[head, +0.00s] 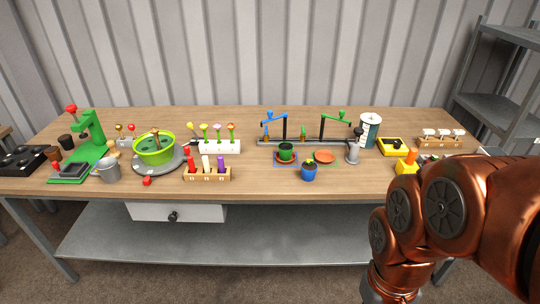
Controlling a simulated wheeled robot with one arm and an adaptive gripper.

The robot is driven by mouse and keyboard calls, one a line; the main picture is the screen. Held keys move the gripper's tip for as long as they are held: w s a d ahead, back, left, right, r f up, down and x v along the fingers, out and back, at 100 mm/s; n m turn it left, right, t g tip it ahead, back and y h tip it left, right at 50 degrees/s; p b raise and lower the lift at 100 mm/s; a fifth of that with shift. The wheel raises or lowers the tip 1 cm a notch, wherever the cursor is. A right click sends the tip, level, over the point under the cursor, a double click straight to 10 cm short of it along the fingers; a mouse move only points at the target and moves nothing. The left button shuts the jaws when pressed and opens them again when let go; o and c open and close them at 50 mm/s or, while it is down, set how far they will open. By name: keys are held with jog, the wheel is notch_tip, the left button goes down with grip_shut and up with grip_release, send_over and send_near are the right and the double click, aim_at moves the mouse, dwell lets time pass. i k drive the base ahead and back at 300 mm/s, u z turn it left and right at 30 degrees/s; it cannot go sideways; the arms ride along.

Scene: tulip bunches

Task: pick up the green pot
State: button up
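A small green pot (286,156) with dark soil and a green sprout stands upright on a terracotta saucer near the middle of the table. A blue mat lies under that saucer. A blue pot (308,174) with a small plant stands just in front and to the right. My copper arm fills the lower right of the head view, in front of the table. My gripper is not visible, so I cannot see its fingers.
The wooden table (262,185) is bare in front of the blue pot. A rack with blue and green taps (303,142) stands behind the green pot. A wooden block with coloured pegs (207,174) and a lime green bowl (154,158) are left. A grey weight-like object (353,152) stands right.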

aim_at(285, 148)
jog(key=u, duration=0.65)
jog(key=i, duration=1)
jog(key=u, duration=0.05)
